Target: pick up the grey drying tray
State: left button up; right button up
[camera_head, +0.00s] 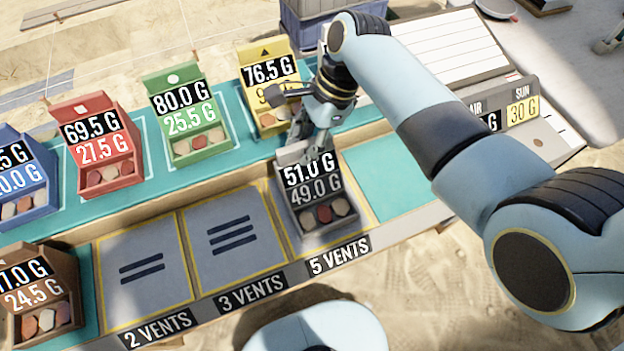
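The grey drying tray (327,219) stands on the pad marked 5 VENTS. Its upright back panel reads 51.0 G over 49.0 G, and several round reddish and pale pieces lie in its front. My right gripper (312,150) comes down from above to the top edge of that back panel. Its fingertips are at the panel's edge or overlap it. They are small and partly hidden, so I cannot tell whether they are closed on the panel. My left gripper is not in view.
Yellow (267,112), green (196,137), red (104,172) and blue (18,206) trays stand along the teal back strip. A brown tray (42,272) is at front left. The 2 VENTS (147,272) and 3 VENTS (231,252) pads are empty. Teal space right of the grey tray is clear.

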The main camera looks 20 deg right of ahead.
grip_shut()
jog(key=shift+r, duration=0.1)
dwell(0.3)
